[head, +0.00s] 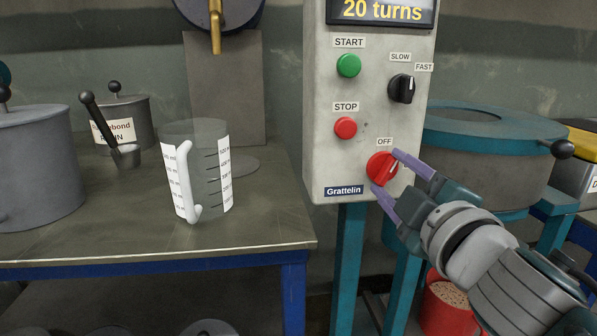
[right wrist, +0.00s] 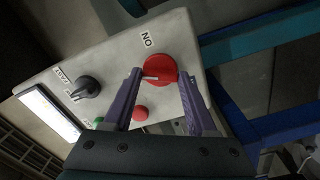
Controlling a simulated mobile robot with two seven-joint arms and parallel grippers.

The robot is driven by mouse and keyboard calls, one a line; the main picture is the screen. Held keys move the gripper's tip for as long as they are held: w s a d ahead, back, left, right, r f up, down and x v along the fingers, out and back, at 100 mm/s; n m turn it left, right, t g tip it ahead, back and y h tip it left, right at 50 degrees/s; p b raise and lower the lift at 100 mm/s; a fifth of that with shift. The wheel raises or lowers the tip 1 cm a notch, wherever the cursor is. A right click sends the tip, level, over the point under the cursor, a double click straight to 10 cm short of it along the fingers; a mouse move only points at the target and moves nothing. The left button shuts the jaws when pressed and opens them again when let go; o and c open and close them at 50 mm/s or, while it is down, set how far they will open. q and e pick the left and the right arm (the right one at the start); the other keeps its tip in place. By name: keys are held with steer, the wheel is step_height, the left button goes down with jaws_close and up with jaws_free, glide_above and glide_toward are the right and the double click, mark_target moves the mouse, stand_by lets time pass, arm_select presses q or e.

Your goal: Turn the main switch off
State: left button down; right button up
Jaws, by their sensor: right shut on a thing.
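The main switch is a red round knob (head: 381,168) low on the grey control box (head: 318,150). An OFF label (head: 384,142) is above it in the head view. A white mark on the knob points obliquely up and right in the head view, to the right of straight up. My right gripper (head: 385,170) has its two purple fingers on either side of the knob and is shut on it; the fingers (right wrist: 158,85) hide part of its sides. My left gripper is out of view.
Above the knob are a red STOP button (head: 345,128), a green START button (head: 348,65), a black speed selector (head: 402,88) and a display (head: 381,11) reading 20 turns. A clear measuring jug (head: 210,170) stands on the bench (head: 120,235) at left. A red bucket (head: 447,308) is below my right arm.

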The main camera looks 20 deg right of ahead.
steer(key=n, duration=0.5)
stand_by(0.7)
steer(key=shift+n, duration=0.3)
steer(key=o, duration=1.4)
steer(key=shift+c, duration=0.2)
steer(key=shift+s, duration=0.1)
steer(key=b+v, duration=0.1)
steer(key=v, duration=0.9)
steer(key=shift+d, duration=0.1)
